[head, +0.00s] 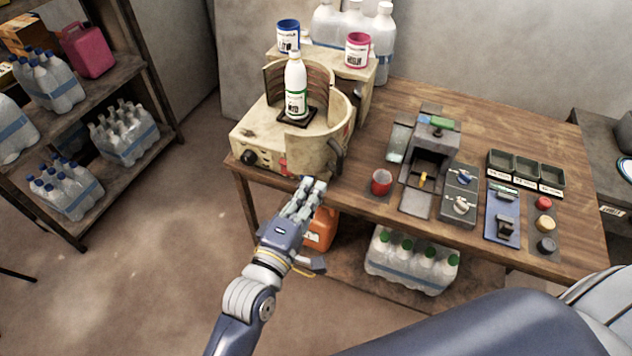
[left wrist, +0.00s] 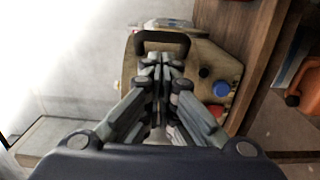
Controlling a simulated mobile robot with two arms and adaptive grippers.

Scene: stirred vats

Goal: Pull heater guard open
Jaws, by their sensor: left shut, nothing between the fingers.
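The heater (head: 262,143) is a cream box at the table's left end. Its curved cream guard (head: 318,142) stands around a white bottle (head: 296,92) with a green band, with a gap at the front left. A dark handle (head: 338,157) is on the guard's right side; a dark handle also shows in the left wrist view (left wrist: 163,37), just beyond my fingertips. My left gripper (head: 314,184) is shut and empty, in front of the heater near the table's front edge. In the left wrist view my left fingers (left wrist: 161,66) hide part of the heater. My right gripper is out of view.
A blue can (head: 288,37) and a pink can (head: 357,50) stand on a box behind. Devices and trays (head: 525,172) fill the table's right side.

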